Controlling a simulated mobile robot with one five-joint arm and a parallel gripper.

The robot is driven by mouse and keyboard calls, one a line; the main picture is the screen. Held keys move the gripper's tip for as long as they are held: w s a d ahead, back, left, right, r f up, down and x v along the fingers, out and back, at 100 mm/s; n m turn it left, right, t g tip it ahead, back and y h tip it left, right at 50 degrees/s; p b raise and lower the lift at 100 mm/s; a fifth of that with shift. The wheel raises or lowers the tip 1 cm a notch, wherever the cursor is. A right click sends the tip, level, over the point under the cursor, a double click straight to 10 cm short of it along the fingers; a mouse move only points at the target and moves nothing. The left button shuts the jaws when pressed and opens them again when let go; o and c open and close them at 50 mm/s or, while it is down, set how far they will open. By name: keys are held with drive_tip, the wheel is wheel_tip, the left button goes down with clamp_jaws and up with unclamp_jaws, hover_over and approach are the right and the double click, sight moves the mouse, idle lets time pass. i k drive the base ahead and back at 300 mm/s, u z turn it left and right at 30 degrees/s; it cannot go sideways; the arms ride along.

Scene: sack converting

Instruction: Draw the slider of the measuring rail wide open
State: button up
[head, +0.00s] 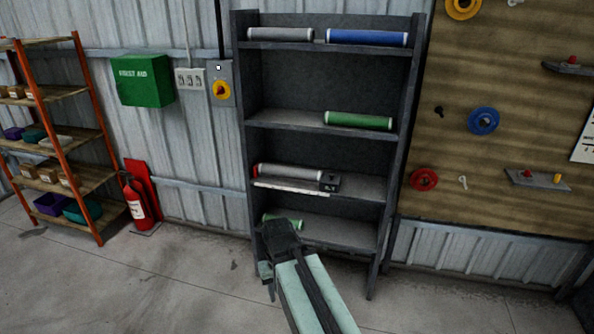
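A white strip that looks like the measuring rail (290,188) lies along the front edge of the shelf unit's third board from the top. A small dark block with pale lettering, apparently the slider (329,182), is at the strip's right end. A small red part (255,170) shows near the left end; I cannot tell whether it belongs to the rail.
The grey shelf unit (241,110) holds a grey roll (290,171) behind the rail and a green roll (290,222) below, partly hidden by my arm. A pegboard (480,60) stands right, a fire extinguisher (136,203) left. The concrete floor in front is clear.

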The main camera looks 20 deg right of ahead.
sight(329, 181)
drive_tip(key=u, duration=0.5)
drive_tip(key=i, duration=1.35)
drive_tip(key=z, duration=0.3)
